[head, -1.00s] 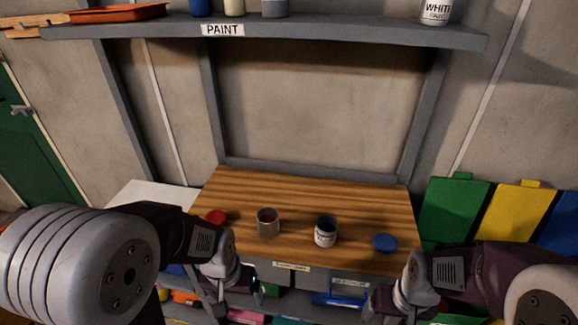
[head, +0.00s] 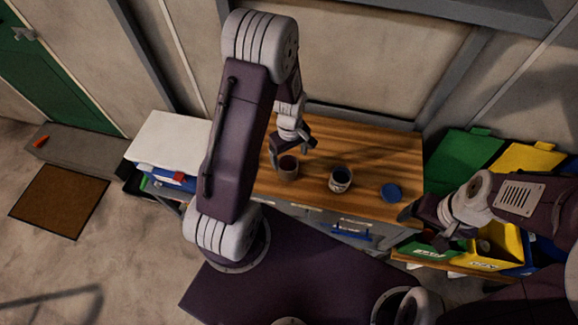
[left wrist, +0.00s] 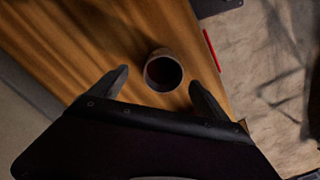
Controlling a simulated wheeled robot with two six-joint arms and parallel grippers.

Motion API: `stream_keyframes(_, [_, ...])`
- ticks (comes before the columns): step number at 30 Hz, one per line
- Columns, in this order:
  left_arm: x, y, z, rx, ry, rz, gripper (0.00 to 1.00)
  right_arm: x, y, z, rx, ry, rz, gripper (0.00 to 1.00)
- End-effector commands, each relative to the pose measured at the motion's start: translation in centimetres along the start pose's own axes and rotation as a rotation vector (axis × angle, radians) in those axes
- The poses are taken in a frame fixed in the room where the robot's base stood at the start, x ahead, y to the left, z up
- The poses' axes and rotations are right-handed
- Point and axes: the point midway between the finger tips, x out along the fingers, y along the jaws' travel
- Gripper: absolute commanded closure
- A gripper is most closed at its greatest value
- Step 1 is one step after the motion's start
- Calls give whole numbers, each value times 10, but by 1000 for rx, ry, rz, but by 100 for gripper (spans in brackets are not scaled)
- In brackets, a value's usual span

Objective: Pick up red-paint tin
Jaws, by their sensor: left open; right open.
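My right gripper (head: 425,226) is open and empty, off the bench's front right.
A red edge (left wrist: 212,50) shows near the bench edge. Green (head: 466,155) and yellow (head: 527,158) bins stand right of the bench.

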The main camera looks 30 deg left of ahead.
Motion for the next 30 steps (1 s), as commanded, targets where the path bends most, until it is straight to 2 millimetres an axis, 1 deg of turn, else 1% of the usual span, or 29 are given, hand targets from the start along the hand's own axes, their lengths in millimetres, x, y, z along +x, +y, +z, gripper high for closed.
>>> stream_keyframes(3, [6,-2,0,0,-1,-2,13,-4,0,0,0,0,0,17])
stream_keyframes(7, [27,-7,0,0,-3,-4,13,-13,0,-2,0,0,0,17])
stream_keyframes(9, [40,-7,0,1,-2,-3,13,-14,0,-2,0,0,0,17])
stream_keyframes(11, [47,-7,0,1,-2,-2,13,-14,0,-2,0,0,0,17])
stream_keyframes(14, [52,-6,-1,1,1,0,13,-14,0,-2,0,0,0,17])
stream_keyframes(19, [52,-6,-1,1,1,1,13,-14,0,-1,0,0,0,17])
stream_keyframes(20, [52,-6,-1,1,1,1,21,-14,0,-1,0,0,0,17])
stream_keyframes(21, [52,-6,-1,1,1,1,32,-14,0,-1,0,0,0,17])
stream_keyframes(23, [52,-6,-1,1,1,1,49,-14,0,-1,0,0,0,17])
stream_keyframes(24, [52,-6,-1,1,1,1,60,-14,0,-1,0,0,0,17])
stream_keyframes(27, [52,-6,-1,1,1,1,86,-14,0,-1,0,0,0,17])
stream_keyframes(30, [51,-6,-1,1,1,1,86,-14,0,-1,0,0,0,17])
